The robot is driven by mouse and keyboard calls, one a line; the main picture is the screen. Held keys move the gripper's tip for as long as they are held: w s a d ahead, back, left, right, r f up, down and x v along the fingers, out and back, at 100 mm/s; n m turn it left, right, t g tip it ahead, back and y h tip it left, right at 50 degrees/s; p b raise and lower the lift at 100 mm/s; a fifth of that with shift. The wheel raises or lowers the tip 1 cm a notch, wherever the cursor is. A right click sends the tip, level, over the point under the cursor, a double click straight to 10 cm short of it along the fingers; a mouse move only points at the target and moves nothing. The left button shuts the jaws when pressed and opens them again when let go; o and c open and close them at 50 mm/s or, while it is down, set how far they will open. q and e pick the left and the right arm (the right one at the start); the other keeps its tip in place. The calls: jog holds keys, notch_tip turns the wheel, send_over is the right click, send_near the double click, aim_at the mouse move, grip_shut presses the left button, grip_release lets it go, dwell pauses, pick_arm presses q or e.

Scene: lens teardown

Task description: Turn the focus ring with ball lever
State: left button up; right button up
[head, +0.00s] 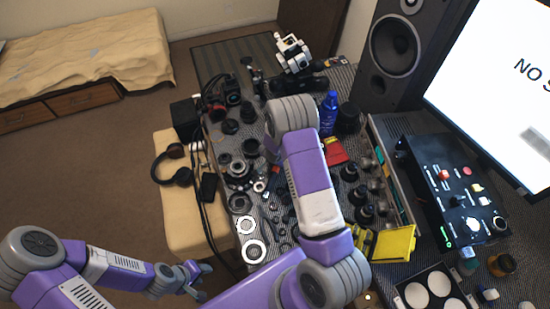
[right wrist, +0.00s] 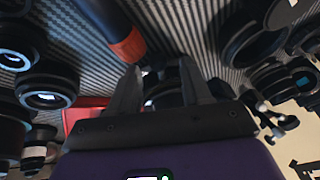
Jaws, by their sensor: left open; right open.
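I cannot pick out the focus ring with ball lever for certain among the many dark lens parts on the table. In the right wrist view, my right gripper (right wrist: 160,82) is open, its two dark fingers pointing at the table. A dark round part (right wrist: 166,98) shows between the fingers, partly hidden by them; I cannot tell whether they touch it. In the head view my right arm covers the right gripper. My left gripper (head: 193,279) is open and empty, low at the left, off the table's edge and away from the lens parts.
Lens rings (head: 240,168) and small parts crowd the dark table mat. A blue bottle (head: 328,113), a speaker (head: 395,45) and a black control box (head: 452,190) stand to the right. An orange-and-black tool (right wrist: 127,45) lies near my right fingers. Headphones (head: 172,165) lie at the left.

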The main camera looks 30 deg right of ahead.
jog(key=p+v, duration=0.2)
jog(key=v, duration=0.5)
jog(key=shift+s+a+r, duration=0.1)
jog(key=shift+r, duration=0.2)
jog(key=shift+r, duration=0.1)
